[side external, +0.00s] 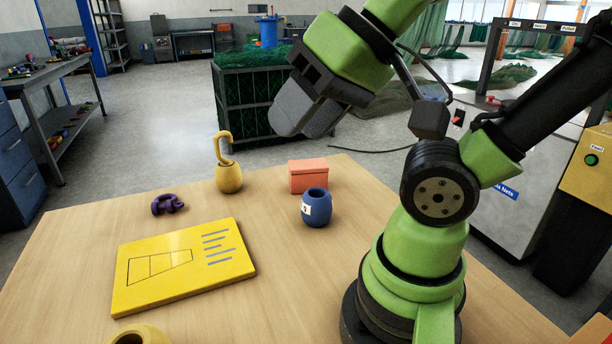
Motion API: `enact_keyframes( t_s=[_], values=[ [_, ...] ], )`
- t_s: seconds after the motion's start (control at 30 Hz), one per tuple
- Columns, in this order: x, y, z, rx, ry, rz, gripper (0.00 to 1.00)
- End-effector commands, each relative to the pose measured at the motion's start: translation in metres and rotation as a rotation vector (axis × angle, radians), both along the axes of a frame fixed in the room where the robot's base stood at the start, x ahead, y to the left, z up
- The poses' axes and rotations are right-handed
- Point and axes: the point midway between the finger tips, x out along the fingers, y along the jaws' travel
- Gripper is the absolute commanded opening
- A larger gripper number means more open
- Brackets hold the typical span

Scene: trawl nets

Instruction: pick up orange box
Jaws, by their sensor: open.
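The orange box (308,176) is a small salmon-orange block with a lid-like top edge. It sits upright on the wooden table near its back edge. A blue pot stands just in front of it, close to its lower right. My gripper (302,108) is grey and hangs in the air, above the box in the picture and well apart from it. It holds nothing that I can see. The gap between its fingers is hard to make out from this side.
The blue pot (316,208) bears a white label. A yellow hooked weight (229,176) and a purple knotted piece (167,204) stand to the left. A yellow board (182,266) lies flat in front. Another yellow pot (140,335) is cut off at the bottom. The wooden table (290,290) is clear at front centre.

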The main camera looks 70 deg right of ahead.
Motion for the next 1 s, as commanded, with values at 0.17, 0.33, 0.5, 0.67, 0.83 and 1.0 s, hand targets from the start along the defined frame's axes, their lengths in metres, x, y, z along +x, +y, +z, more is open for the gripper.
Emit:
enact_keyframes(
  t_s=[0.17, 0.33, 0.5, 0.67, 0.83, 1.0],
  values=[
    [0.000, 0.000, 0.000, 0.000, 0.000, 0.000, 0.43],
    [0.000, 0.000, 0.000, 0.000, 0.000, 0.000, 0.43],
    [0.000, 0.000, 0.000, 0.000, 0.000, 0.000, 0.82],
    [0.000, 0.000, 0.000, 0.000, 0.000, 0.000, 0.94],
    [0.001, 0.000, 0.000, 0.002, 0.001, -0.004, 0.94],
    [0.021, -0.010, 0.012, 0.035, 0.052, -0.111, 0.94]
  ],
)
